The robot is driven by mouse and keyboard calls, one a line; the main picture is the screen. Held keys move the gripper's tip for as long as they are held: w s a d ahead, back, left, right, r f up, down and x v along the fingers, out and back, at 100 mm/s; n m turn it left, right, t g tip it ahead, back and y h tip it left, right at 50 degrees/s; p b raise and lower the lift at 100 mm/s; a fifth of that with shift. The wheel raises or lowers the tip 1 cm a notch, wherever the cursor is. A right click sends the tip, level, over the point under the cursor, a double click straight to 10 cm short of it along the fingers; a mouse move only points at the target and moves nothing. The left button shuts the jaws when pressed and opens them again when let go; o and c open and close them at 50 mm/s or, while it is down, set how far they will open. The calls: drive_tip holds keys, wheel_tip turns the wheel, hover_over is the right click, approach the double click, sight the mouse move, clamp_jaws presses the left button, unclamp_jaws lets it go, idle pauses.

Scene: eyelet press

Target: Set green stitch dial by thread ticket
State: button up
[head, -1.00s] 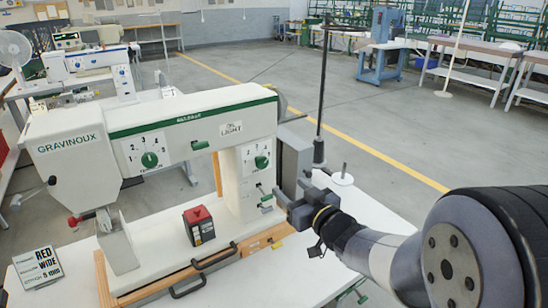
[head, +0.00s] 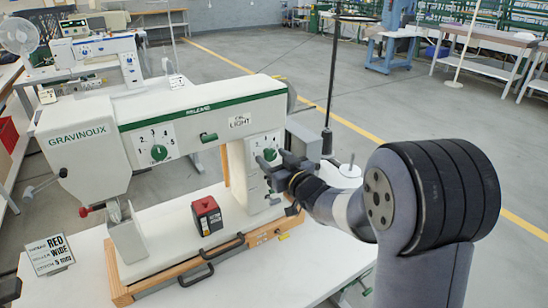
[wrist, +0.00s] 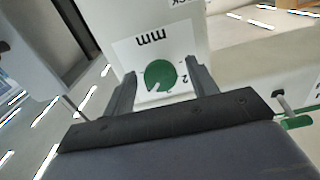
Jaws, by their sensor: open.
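The cream machine (head: 200,110) has two round green dials on white numbered plates. The left dial (head: 158,153) is on its upper arm. The right dial (head: 270,154) is on its column, partly behind my gripper (head: 268,170). In the wrist view a green dial (wrist: 159,75) on a plate marked "mm" appears upside down between the two spread fingers. My gripper is open and empty; whether it touches the dial I cannot tell. The thread ticket (head: 47,256) stands at lower left, reading RED, WIDE and a length in mm whose digit is unclear.
A black box with a red top (head: 206,215) sits on the machine bed. The white table (head: 270,275) is clear in front.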

drive_tip(key=c, duration=1)
drive_tip(key=shift+o, duration=0.2)
drive_tip(key=shift+m, duration=0.4)
drive_tip(key=m+p, duration=0.1)
drive_tip(key=m, duration=0.2)
drive_tip(key=shift+m, duration=0.4)
drive_tip(key=shift+m+p, duration=0.7)
drive_tip(key=shift+m, duration=1.3)
